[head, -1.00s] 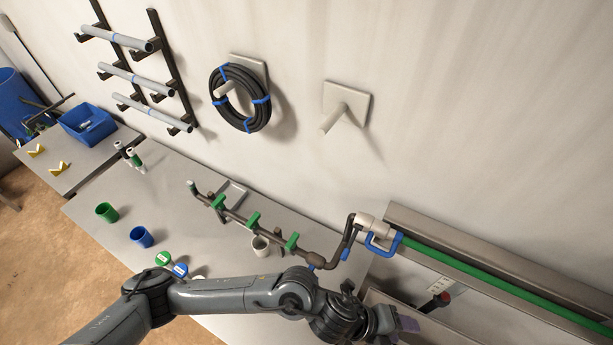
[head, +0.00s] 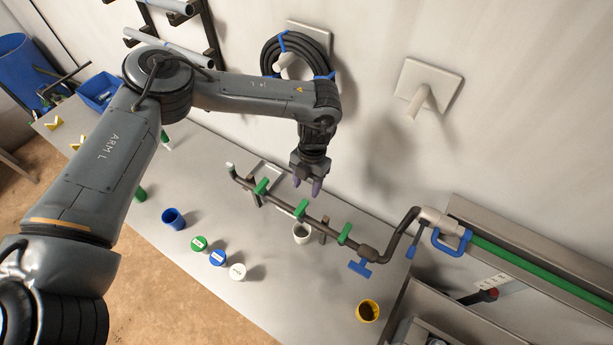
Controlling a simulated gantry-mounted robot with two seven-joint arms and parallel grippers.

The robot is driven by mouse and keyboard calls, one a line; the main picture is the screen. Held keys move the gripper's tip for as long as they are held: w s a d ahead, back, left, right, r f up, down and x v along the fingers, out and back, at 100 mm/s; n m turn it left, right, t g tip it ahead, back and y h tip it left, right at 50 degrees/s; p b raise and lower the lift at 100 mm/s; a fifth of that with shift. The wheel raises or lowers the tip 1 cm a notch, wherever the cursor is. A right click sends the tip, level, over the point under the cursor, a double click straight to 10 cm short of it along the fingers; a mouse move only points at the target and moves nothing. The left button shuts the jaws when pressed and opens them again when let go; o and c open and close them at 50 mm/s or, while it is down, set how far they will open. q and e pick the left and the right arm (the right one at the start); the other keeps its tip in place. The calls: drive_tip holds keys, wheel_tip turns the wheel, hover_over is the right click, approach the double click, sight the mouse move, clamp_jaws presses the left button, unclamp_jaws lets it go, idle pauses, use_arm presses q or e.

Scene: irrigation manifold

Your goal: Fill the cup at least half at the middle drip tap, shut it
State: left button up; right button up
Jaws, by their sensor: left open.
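The dark manifold pipe (head: 325,222) runs across the table with several green tap handles. The middle drip tap's green handle (head: 302,208) is between a left one (head: 262,186) and a right one (head: 345,234). A white cup (head: 301,234) stands upright on the table just below the middle tap in the picture. Its fill level is too small to tell. My left gripper (head: 307,187) points down, open and empty, above and behind the manifold near the middle handle. Contact with the handle is not visible. My right gripper is out of view.
A blue valve handle (head: 360,269) sits at the manifold's right end. A yellow cup (head: 368,311), a blue cup (head: 173,218) and green, blue and white round discs (head: 217,258) are on the table. A hose coil (head: 297,57) hangs on the wall behind my arm. Table front is mostly clear.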

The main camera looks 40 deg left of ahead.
sight(301, 206)
use_arm(q)
drive_tip(key=f+b, duration=0.1)
drive_tip(key=f, duration=0.1)
drive_tip(key=f+b, duration=0.2)
drive_tip(key=s+f+b, duration=0.1)
drive_tip(key=f+b, duration=0.1)
drive_tip(key=shift+a, duration=0.3)
drive_tip(key=shift+s+f, duration=0.1)
drive_tip(key=shift+f, duration=0.25)
drive_tip(key=shift+s+d+f+b, duration=0.1)
drive_tip(key=shift+s+f+b, duration=0.1)
drive_tip(key=shift+f, duration=0.55)
drive_tip(key=shift+s+a+f+b, duration=0.1)
drive_tip(key=shift+f+b, duration=0.15)
drive_tip(key=shift+f, duration=0.5)
drive_tip(key=shift+s+d+f+b, duration=0.1)
drive_tip(key=shift+s+f+b, duration=0.1)
drive_tip(key=shift+f, duration=0.55)
